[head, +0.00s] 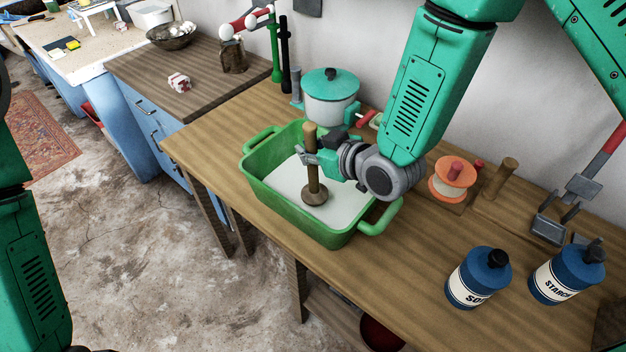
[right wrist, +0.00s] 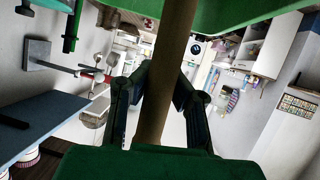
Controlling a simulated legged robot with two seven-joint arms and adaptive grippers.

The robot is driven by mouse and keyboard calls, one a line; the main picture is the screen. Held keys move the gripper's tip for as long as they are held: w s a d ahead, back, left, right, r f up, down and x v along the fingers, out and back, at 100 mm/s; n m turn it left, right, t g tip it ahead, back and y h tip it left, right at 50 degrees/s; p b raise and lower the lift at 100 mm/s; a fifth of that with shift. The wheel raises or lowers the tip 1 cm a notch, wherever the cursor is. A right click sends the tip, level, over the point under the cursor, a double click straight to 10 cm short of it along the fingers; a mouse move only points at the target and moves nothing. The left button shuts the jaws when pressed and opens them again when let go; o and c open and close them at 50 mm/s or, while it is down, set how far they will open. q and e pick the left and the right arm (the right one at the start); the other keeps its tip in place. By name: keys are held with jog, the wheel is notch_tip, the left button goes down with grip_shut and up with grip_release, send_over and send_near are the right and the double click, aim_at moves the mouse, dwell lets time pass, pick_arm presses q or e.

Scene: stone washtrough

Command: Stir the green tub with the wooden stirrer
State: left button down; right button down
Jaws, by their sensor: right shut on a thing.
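The green tub (head: 295,211) stands on the wooden table and holds a white filling (head: 285,180). My right gripper (head: 312,158) is above the tub, shut on the handle of the wooden stirrer (head: 313,181). The stirrer is close to upright, and its round foot is inside the tub, at the white surface. I cannot tell how deep it reaches. In the right wrist view the stirrer's shaft (right wrist: 167,65) runs between the two fingers (right wrist: 155,100). My left arm shows at the left edge of the head view, but its gripper is out of view.
A lidded pot (head: 330,105) stands behind the tub. An orange spool (head: 453,182) is to its right. Two blue bottles, soap (head: 478,280) and starch (head: 567,275), stand at the front right. The tabletop between tub and bottles is clear.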

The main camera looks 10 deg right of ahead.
jog(key=r+p, duration=0.3)
jog(key=r, duration=0.2)
jog(key=r+p, duration=0.3)
jog(key=r, duration=0.1)
jog(key=shift+a+r+p, duration=0.2)
jog(key=shift+r+p, duration=0.15)
jog(key=shift+p, duration=0.05)
jog(key=shift+f, duration=0.1)
dwell(0.6)
